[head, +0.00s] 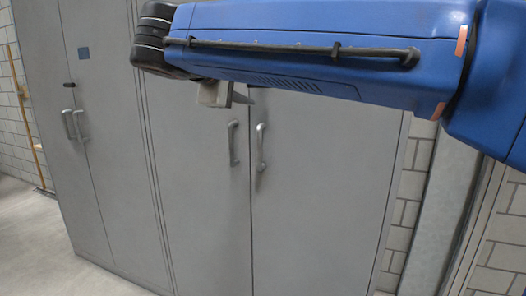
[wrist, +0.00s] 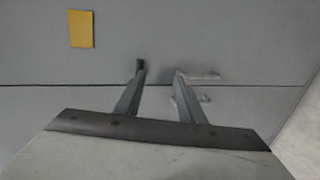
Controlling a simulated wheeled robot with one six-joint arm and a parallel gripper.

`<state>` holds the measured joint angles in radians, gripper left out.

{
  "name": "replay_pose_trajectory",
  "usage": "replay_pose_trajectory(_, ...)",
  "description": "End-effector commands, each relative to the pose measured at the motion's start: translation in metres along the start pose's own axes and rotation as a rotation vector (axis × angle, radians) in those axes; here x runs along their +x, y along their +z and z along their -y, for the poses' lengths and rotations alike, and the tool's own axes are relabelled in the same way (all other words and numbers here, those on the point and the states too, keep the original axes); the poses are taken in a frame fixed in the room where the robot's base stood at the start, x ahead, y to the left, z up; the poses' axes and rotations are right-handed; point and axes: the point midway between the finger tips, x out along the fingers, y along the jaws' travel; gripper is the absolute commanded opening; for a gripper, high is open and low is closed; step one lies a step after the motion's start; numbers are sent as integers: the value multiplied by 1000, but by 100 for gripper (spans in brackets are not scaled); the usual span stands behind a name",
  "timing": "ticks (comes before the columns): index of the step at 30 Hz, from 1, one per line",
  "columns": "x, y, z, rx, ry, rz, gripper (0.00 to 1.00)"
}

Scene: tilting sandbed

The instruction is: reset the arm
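My blue arm (head: 320,45) stretches across the top of the head view from the right, and its black-ringed joint is at the upper left. My gripper (head: 240,97) shows only in part below the arm there, mostly hidden by it. In the wrist view my gripper (wrist: 160,70) has its two fingers apart with nothing between them. It points toward grey cabinet doors. A door handle (wrist: 203,76) shows beside the right fingertip; I cannot tell whether they touch.
Tall grey cabinets (head: 325,190) with metal handles (head: 233,143) stand close ahead. Another cabinet (head: 85,140) is at the left, with free floor (head: 35,235) before it. A block wall (head: 405,215) is at the right. A yellow square (wrist: 81,28) is on a door.

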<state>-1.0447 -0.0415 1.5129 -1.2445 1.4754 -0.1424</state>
Motion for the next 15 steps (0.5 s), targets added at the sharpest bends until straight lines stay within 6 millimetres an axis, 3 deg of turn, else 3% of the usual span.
replay_pose_trajectory(1, 18, 24, 8, 14, -38, 20, 36)
replay_pose_trajectory(6, 60, 91, 46, 71, -174, 66, 36)
replay_pose_trajectory(15, 98, 206, 129, 228, -402, 150, 36)
